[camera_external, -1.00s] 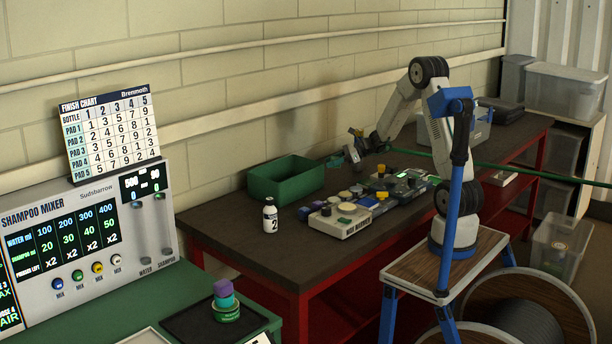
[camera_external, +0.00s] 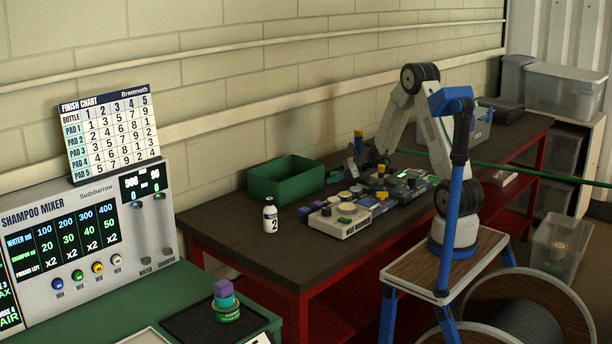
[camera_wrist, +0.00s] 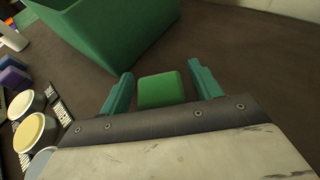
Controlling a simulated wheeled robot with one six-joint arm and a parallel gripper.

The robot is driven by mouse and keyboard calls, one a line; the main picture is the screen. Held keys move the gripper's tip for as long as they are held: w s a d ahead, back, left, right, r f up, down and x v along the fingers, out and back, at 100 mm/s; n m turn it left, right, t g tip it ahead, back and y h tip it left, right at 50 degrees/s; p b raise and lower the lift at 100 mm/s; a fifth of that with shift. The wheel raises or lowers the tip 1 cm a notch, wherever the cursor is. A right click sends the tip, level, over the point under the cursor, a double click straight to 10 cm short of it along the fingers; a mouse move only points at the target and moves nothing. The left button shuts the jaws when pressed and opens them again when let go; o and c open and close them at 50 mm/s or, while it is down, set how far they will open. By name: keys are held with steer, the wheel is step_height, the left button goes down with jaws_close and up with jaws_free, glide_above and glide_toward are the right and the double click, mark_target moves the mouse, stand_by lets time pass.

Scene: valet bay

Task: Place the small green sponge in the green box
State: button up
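The small green sponge (camera_wrist: 161,90) lies on the dark bench top in the wrist view. My gripper (camera_wrist: 160,70) is open, with one teal finger on each side of the sponge and a visible gap to each. The green box (camera_wrist: 112,30) stands just beyond the fingers, open-topped, toward the upper left. In the external view the green box (camera_external: 286,180) is on the bench near the wall. My gripper (camera_external: 340,172) is low over the bench to the right of the box. I cannot make out the sponge there.
A white bottle marked 2 (camera_external: 270,216) stands in front of the box. Bare bench (camera_wrist: 235,45) shows right of the box in the wrist view.

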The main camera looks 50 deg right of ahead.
steer(key=shift+r, duration=0.1)
steer(key=shift+d+r, duration=0.1)
steer(key=shift+r, duration=0.05)
steer(key=v, duration=1)
steer(key=shift+s+d+r, duration=0.1)
steer(key=shift+s+d, duration=0.05)
steer(key=shift+s, duration=0.1)
steer(key=shift+o, duration=0.5)
steer(key=shift+s+d+r, duration=0.2)
steer(key=shift+s+d, duration=0.15)
